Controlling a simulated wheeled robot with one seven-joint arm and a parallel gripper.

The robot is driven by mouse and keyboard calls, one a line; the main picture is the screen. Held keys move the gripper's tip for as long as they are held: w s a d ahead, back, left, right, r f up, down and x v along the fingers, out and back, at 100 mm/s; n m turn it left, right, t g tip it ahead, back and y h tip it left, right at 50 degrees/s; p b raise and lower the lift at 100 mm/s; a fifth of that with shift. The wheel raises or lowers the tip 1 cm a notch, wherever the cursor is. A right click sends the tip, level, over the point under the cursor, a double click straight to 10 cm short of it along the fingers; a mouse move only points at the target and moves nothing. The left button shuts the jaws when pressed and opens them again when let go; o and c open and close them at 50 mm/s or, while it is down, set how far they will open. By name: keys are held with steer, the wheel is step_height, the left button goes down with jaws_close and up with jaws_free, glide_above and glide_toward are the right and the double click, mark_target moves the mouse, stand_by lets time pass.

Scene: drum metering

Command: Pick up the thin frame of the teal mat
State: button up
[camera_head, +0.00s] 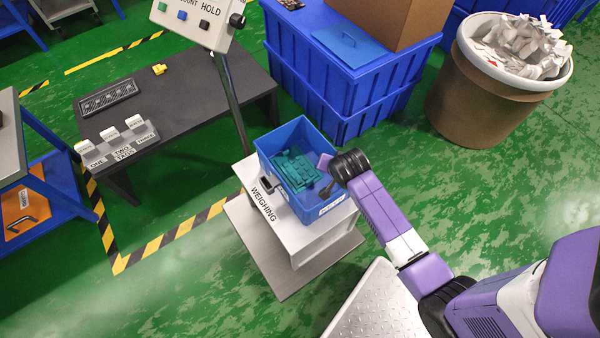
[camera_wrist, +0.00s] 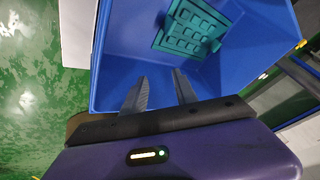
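The teal mat (camera_head: 297,171) lies in a blue bin (camera_head: 283,137) on the weighing stand. It is a grid-like thin frame with raised bars and several openings. In the wrist view the teal mat (camera_wrist: 190,30) lies on the bin floor, partly cut off by the top edge. My gripper (camera_wrist: 160,84) has its two fingers apart with nothing between them. The fingers reach over the near wall of the blue bin (camera_wrist: 110,50), short of the mat. In the head view my gripper (camera_head: 328,188) is at the right side of the bin, partly hidden by my wrist.
The white weighing stand (camera_head: 322,238) bears the bin. Large blue crates (camera_head: 335,95) with a cardboard box (camera_head: 385,15) stand behind. A brown barrel (camera_head: 480,95) of paper scraps is at the right. A dark table (camera_head: 190,90) is at the left.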

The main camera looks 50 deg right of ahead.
mark_target(308, 182)
steer(key=w+a+m+g+y, duration=0.1)
steer(key=m, duration=0.1)
steer(key=w+a+m+g+y, duration=0.1)
steer(key=w+m, duration=0.1)
steer(key=w+a+f+m+g+y, duration=0.1)
steer(key=w+m+g, duration=0.1)
steer(key=shift+a+m+y, duration=0.2)
steer(key=shift+m+y, duration=0.1)
steer(key=shift+y, duration=0.1)
steer(key=shift+a+r, duration=0.1)
steer(key=shift+a, duration=0.2)
steer(key=shift+w+a+m+g+b, duration=0.1)
steer(key=shift+m+g+b, duration=0.2)
steer(key=shift+f, duration=0.55)
steer(key=f, duration=0.2)
steer(key=f+b, duration=0.1)
steer(key=f, duration=0.3)
steer(key=shift+d+f+b, duration=0.25)
steer(key=shift+d+b, duration=0.1)
steer(key=shift+c, duration=0.2)
jaws_close()
